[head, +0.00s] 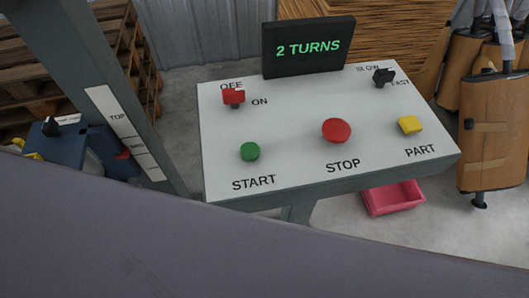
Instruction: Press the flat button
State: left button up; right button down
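A control panel (285,130) with a pale, tilted top stands in the middle of the head view. A small round green button (250,151) sits above the word START. A larger round red button (336,130) sits above STOP and looks raised. A squarish yellow button (410,125) sits above PART at the right. From this angle I cannot tell for certain which of them is flat. Neither of my grippers is in view, and nothing touches the buttons.
The panel also carries a red OFF/ON switch (234,97) and a black SLOW/FAST switch (383,77). A dark screen (307,47) behind reads "2 TURNS". A grey post (100,85) rises at left.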

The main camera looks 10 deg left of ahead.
aim_at(250, 151)
jog(key=k+l+u, duration=0.3)
jog(key=l, duration=0.3)
jog(key=k+l+u, duration=0.25)
jog(key=l, duration=0.3)
jog(key=k+l+u, duration=0.3)
jog(key=l, duration=0.15)
jog(key=i+j, duration=0.15)
